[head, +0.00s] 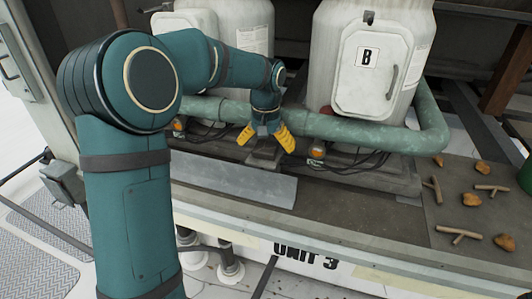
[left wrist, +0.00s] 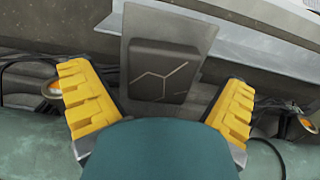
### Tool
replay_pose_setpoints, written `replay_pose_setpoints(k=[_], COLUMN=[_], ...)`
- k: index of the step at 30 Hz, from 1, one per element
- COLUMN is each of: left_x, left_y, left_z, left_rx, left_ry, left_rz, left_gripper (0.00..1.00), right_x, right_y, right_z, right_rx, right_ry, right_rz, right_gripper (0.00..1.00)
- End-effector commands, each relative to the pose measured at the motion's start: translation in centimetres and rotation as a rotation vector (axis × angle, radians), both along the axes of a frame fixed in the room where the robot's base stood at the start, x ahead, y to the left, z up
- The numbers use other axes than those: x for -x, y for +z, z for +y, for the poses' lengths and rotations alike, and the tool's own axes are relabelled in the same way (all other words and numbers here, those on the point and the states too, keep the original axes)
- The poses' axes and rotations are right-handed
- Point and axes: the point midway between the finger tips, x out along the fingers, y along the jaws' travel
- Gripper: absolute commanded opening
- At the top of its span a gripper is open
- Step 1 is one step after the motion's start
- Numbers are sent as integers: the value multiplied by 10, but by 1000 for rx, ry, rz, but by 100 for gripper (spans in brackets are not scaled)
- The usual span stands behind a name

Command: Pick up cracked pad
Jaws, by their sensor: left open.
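The cracked pad (left wrist: 160,72) is a dark rounded block with pale branching crack lines on its face. In the left wrist view it lies on a grey plate (left wrist: 192,32), between my open yellow fingers and apart from both. In the head view the pad (head: 264,155) shows small and dark just below my left gripper (head: 265,140), under the front of the green pipe. My left gripper is open and empty, pointing down at the pad, and it also shows in the left wrist view (left wrist: 158,82). My right gripper is not in view.
Two pale tanks stand behind, one with a hatch marked B (head: 378,68). A thick green pipe (head: 350,130) runs in front of them. Cables and orange-capped parts (head: 318,152) flank the pad. Stones and twigs (head: 470,200) lie at right; a loose grey panel (head: 235,180) lies in front.

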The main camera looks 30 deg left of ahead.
Motion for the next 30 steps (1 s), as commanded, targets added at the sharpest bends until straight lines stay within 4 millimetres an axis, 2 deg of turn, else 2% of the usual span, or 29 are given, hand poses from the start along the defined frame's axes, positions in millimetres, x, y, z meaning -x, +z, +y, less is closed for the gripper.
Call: replay_pose_setpoints(k=[7,11,12,13,14,25,30], left_x=[0,0,0,0,0,0,-1], left_y=[-3,-3,-3,-3,-3,1,24], left_z=[0,0,0,0,0,0,1], left_rx=[-1,0,0,0,0,0,-1], left_ry=[0,0,0,0,0,0,1], left_rz=[-2,-1,-1,-1,-1,-3,-6], left_gripper=[100,54,40,30,25,24,24], right_x=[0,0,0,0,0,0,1], right_y=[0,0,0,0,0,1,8], right_z=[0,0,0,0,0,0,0], right_rx=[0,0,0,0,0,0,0], right_ry=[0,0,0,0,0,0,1], right_rz=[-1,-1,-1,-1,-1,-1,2], right_gripper=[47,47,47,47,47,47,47])
